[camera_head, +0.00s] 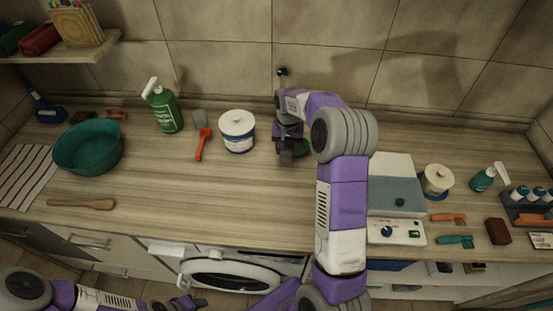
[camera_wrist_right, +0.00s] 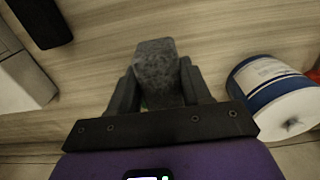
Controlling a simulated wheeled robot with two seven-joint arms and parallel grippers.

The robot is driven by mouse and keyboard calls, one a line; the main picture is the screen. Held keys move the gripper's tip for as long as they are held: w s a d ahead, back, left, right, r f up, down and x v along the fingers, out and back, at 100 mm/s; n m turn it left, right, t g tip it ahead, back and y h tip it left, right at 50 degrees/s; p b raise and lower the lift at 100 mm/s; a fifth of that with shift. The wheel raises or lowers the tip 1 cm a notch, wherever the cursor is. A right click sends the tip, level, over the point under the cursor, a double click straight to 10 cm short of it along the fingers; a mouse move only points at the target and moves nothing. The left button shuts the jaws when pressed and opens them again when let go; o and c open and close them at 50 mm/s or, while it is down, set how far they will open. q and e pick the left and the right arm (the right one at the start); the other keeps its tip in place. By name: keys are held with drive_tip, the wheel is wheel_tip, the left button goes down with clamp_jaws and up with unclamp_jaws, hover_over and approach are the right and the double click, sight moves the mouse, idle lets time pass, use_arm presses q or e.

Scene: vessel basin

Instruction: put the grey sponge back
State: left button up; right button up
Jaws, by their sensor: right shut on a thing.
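The grey sponge (camera_wrist_right: 155,72) is a speckled grey block. In the right wrist view it stands between the two dark fingers of my right gripper (camera_wrist_right: 158,90), which is shut on it. In the head view my right gripper (camera_head: 289,147) points down over the back middle of the counter, to the right of the white tub. The sponge is mostly hidden there, and I cannot tell whether it touches the counter. My left gripper (camera_head: 182,303) is at the bottom edge of the head view, low in front of the counter; its jaws are too small to read.
A white tub with a blue band (camera_head: 237,132) stands close to the left of my right gripper. A red-handled tool (camera_head: 203,143), a green bottle (camera_head: 165,112) and a teal basin (camera_head: 89,148) are farther left. A grey-white appliance (camera_head: 397,190) stands right. The front middle counter is clear.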

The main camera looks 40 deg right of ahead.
sight(289, 149)
drive_tip(key=f, duration=0.2)
drive_tip(key=s+f, duration=0.1)
drive_tip(key=f, duration=0.1)
drive_tip(key=shift+s+f, duration=0.2)
drive_tip(key=shift+w+f, duration=0.2)
drive_tip(key=shift+f, duration=2.2)
drive_tip(key=o, duration=1)
wheel_tip(289, 149, up, 12)
drive_tip(key=shift+r, duration=0.2)
